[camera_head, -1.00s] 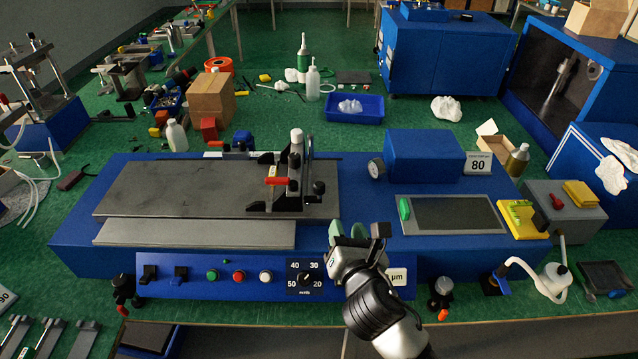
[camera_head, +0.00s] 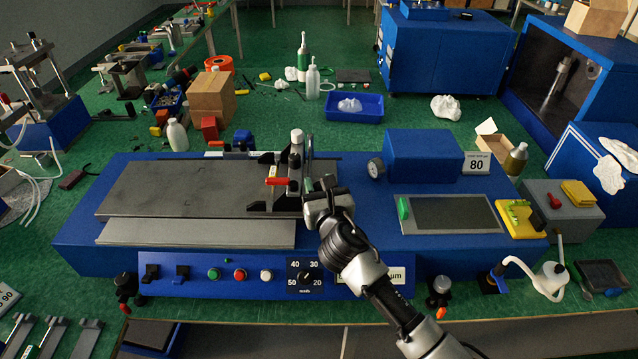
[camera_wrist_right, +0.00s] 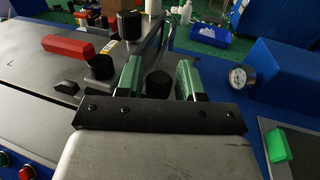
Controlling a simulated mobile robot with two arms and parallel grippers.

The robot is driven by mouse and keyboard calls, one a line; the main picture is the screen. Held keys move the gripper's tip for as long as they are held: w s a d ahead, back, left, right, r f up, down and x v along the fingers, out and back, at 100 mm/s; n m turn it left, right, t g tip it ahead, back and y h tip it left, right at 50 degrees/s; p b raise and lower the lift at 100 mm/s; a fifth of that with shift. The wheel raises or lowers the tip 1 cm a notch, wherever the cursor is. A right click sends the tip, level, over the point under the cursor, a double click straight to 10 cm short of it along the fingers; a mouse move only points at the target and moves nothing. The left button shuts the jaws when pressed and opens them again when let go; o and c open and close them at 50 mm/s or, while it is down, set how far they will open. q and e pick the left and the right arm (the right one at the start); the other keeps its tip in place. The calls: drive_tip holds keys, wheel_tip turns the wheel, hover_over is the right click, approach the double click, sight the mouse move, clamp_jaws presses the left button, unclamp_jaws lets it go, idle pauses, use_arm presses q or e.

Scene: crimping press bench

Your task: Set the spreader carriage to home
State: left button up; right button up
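The spreader carriage (camera_head: 294,165) stands at the right end of the dark grey coating bed (camera_head: 170,185). It has a red lever (camera_head: 278,181), dark knobs and a silver post, and it also shows in the right wrist view (camera_wrist_right: 103,67). My right gripper (camera_head: 318,183) is at the carriage's right side. In the right wrist view its green-padded fingers (camera_wrist_right: 159,80) are apart, one on each side of a black knob (camera_wrist_right: 158,84). Dark gaps show between knob and pads; the knob's lower part is hidden. My left gripper is not in view.
A blue housing (camera_head: 425,157) with a dial gauge (camera_head: 375,168) stands right of the carriage. A framed dark panel (camera_head: 450,214) lies at the right. Front buttons and a rotary dial (camera_head: 306,277) line the machine's front. The bed left of the carriage is clear.

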drive_tip(key=shift+w+a, duration=0.1)
drive_tip(key=shift+w, duration=0.05)
drive_tip(key=shift+c, duration=0.3)
clamp_jaws()
drive_tip(key=d+p, duration=0.2)
drive_tip(key=d, duration=0.6)
drive_tip(key=shift+d+p, duration=0.15)
drive_tip(key=shift+p, duration=0.25)
